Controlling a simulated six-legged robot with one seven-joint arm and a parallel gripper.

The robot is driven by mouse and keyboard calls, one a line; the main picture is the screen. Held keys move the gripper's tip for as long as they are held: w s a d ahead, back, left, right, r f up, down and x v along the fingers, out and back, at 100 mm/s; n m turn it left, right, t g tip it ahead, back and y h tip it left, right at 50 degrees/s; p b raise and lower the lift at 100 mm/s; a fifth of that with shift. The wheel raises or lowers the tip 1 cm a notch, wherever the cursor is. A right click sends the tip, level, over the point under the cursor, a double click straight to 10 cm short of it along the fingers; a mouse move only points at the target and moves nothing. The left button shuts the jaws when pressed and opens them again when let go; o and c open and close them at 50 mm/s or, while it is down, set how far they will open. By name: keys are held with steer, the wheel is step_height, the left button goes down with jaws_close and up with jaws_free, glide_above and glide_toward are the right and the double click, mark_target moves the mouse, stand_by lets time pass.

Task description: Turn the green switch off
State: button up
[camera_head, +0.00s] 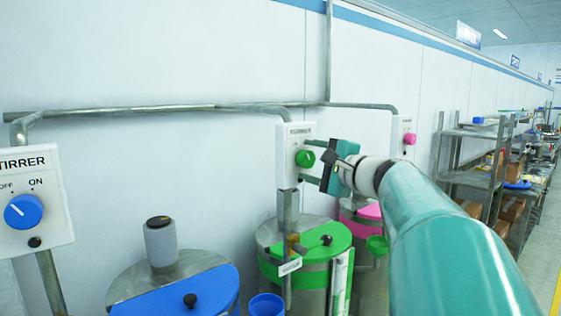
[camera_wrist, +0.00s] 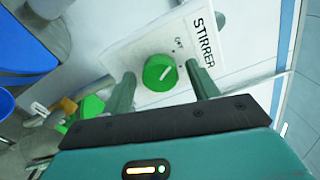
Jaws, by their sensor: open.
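The green switch (camera_head: 305,158) is a round knob on a white panel (camera_head: 288,172) above the green-lidded drum. The panel reads STIRRER, turned sideways; the ON mark is not visible, perhaps behind a finger. My gripper (camera_head: 309,167) is open in front of the panel. In the wrist view its fingers (camera_wrist: 160,84) stand either side of the knob, with gaps showing; contact is not visible.
A blue knob (camera_head: 24,211) on another STIRRER panel is at the left, a pink knob (camera_head: 409,139) beyond my arm. Blue-lidded (camera_head: 185,293) and green-lidded (camera_head: 325,236) drums stand below. A pipe (camera_head: 200,108) runs along the wall. Shelves (camera_head: 470,178) stand at the right.

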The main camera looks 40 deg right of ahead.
steer(key=shift+s, duration=0.1)
steer(key=s, duration=1.3)
steer(key=shift+s+d, duration=0.2)
steer(key=shift+s, duration=0.1)
steer(key=w+a+f+n+g+y, duration=0.2)
steer(key=a+f+n+g, duration=0.25)
steer(key=a+f, duration=0.5)
steer(key=w+a+f+n+g+y, duration=0.25)
steer(key=a+f+n+g, duration=0.35)
steer(key=a, duration=0.6)
steer(key=s+a+f+n+g+h, duration=0.1)
steer(key=s+a+f+n+h, duration=0.1)
steer(key=a+f+n, duration=0.3)
steer(key=s+a+f+n+g+h, duration=0.1)
steer(key=s+a+f+n+h, duration=0.2)
steer(key=f, duration=0.7)
steer(key=shift+s+a+n, duration=1)
steer(key=shift+a+n, duration=0.05)
steer(key=shift+a, duration=0.1)
